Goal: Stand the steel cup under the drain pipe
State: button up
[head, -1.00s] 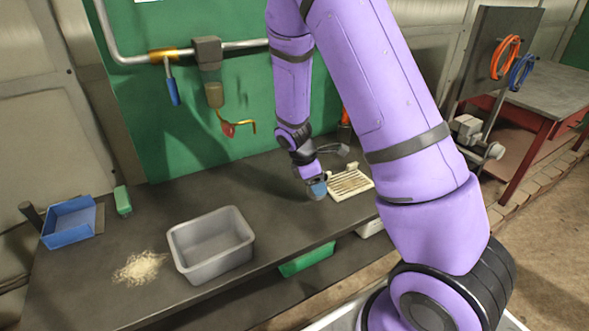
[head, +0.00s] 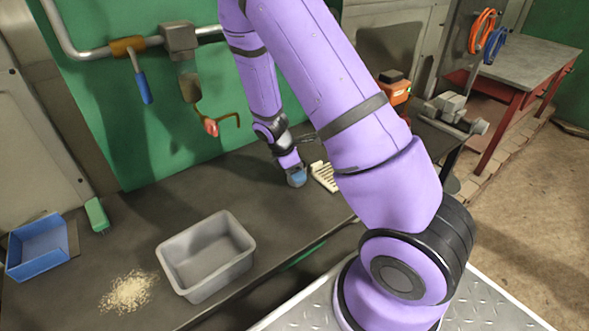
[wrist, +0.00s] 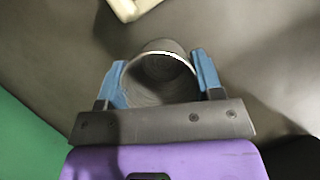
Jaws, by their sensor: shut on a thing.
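The steel cup (wrist: 160,80) is between the two blue fingertips of my gripper (wrist: 160,85) in the wrist view, and its open mouth shows. My gripper is shut on it. In the head view my gripper (head: 296,177) is low over the workbench, just left of the cream slatted rack; whether the cup touches the bench I cannot tell. The drain pipe (head: 232,117), a thin brass bent tube with a red handle (head: 211,127), hangs below the filter bowl (head: 190,85) on the green wall. It is left of and above my gripper.
A grey bin (head: 205,258) stands at the bench front, with pale shavings (head: 129,292) beside it. The slatted rack (head: 325,176) is close to my gripper. The bench below the drain pipe is clear.

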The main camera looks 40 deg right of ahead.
jog(key=o, duration=0.7)
jog(key=shift+f, duration=0.1)
jog(key=shift+c, duration=0.2)
jog(key=o, duration=0.4)
jog(key=shift+c, duration=0.2)
